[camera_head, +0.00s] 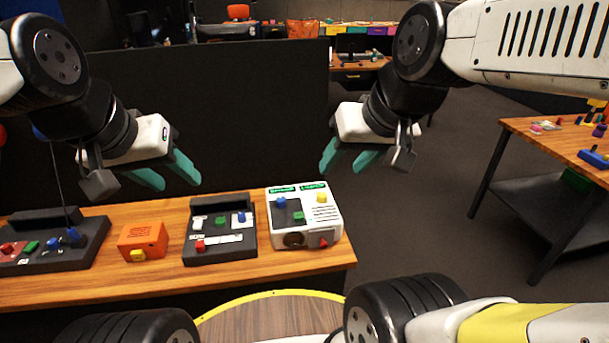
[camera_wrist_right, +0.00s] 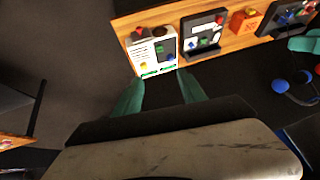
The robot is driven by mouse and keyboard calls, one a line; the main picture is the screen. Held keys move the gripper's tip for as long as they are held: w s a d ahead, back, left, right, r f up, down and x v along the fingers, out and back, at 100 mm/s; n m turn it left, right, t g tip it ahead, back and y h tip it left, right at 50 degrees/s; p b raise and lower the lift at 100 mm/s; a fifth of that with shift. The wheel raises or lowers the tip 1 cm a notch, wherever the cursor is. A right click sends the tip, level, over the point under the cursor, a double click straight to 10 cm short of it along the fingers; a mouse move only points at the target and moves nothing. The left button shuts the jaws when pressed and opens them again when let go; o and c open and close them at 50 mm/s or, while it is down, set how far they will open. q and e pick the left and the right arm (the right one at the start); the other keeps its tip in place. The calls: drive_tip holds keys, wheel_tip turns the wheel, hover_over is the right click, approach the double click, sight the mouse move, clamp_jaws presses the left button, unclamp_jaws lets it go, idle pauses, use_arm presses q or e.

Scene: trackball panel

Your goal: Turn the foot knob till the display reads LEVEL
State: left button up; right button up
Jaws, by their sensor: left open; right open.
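A white device (camera_head: 325,229) stands at the right end of the wooden bench, with two small green display strips (camera_head: 298,187) along its top edge. Their text is too small to read. It carries blue, green and yellow controls, a dark round part (camera_head: 294,239) low on its front and a red knob (camera_head: 323,243) at the lower right corner. I cannot tell for sure which is the foot knob. My right gripper (camera_head: 341,171) is open and empty, above and behind the device; the device (camera_wrist_right: 153,48) shows beyond its fingers in the right wrist view. My left gripper (camera_head: 174,187) is open and empty above the bench.
On the bench (camera_head: 285,264), a black panel (camera_head: 232,251) with coloured controls is left of the device, then an orange box (camera_head: 143,240) and another black panel (camera_head: 86,254). A dark partition (camera_head: 240,110) stands behind. A second table (camera_head: 555,140) is at the right.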

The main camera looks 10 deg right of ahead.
drive_tip(key=m+g+h, duration=0.2)
drive_tip(key=g, duration=0.4)
hover_over(322, 194)
wheel_tip(322, 194, down, 17)
drive_tip(key=shift+s+r, duration=0.1)
wheel_tip(322, 194, down, 8)
drive_tip(key=shift+f, duration=0.1)
clamp_jaws()
drive_tip(key=shift+n, duration=0.3)
